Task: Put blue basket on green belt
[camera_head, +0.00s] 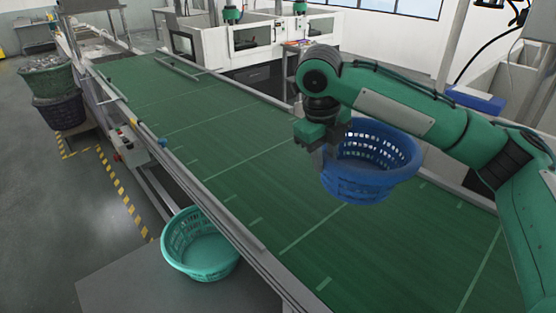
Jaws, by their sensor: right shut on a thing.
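The blue basket (372,165) is round with slotted walls and an open top. It is at the right of the head view, over the green belt (240,150). My right gripper (326,150) is shut on the left side of its rim. The basket looks roughly upright. I cannot tell whether its bottom touches the belt or hangs just above it. The belt runs from the upper left to the lower right, with pale cross lines. My left gripper does not show.
A teal basket (200,246) stands below the belt's near edge. Stacked baskets, a grey-green one (48,77) and a dark one (62,112), are at the far left. A control box with buttons (130,148) juts from the belt frame. White machines (245,42) stand behind; the belt's middle is clear.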

